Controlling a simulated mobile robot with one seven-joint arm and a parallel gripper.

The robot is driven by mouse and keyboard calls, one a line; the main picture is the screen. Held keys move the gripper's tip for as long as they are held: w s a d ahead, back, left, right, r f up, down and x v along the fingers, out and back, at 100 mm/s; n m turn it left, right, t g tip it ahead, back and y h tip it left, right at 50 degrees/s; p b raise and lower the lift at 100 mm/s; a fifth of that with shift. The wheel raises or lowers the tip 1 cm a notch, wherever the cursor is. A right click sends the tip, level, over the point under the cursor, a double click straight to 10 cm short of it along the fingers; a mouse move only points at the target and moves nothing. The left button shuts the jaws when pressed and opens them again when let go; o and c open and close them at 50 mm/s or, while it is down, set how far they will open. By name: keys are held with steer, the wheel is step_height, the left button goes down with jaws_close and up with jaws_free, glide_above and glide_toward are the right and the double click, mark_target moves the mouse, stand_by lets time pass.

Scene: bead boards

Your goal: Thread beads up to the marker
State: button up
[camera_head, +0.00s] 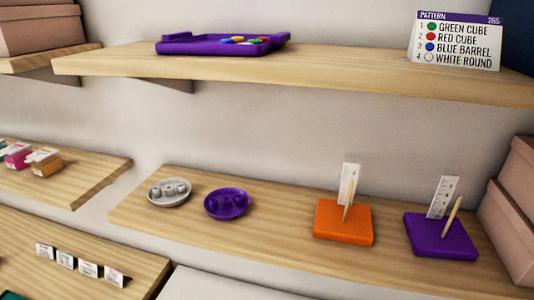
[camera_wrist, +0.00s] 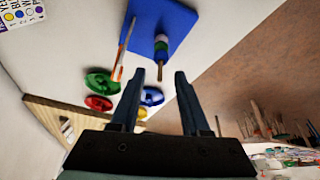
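A thin orange and white upright (camera_wrist: 123,45) stands beside the peg. A green dish (camera_wrist: 102,82), a red dish (camera_wrist: 98,103) and a blue dish (camera_wrist: 152,96) lie near the fingertips; their contents are unclear. In the head view an orange board (camera_head: 343,232) and a purple board (camera_head: 440,238) each have a bare-looking tilted peg and a white marker card.
On the head view's middle shelf (camera_head: 275,225) sit a grey dish (camera_head: 154,200) and a purple dish (camera_head: 218,214) with beads. A purple tray (camera_head: 190,46) with coloured pieces and a pattern card (camera_head: 455,40) are on the upper shelf. Pink boxes (camera_head: 513,220) border the right.

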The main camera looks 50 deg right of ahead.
steer(key=shift+o, duration=0.8)
steer(key=shift+r, duration=0.1)
steer(key=p+v, duration=0.2)
steer(key=v, duration=1)
steer(key=shift+d+r, duration=0.2)
steer(key=shift+r, duration=0.15)
steer(key=shift+s, duration=0.1)
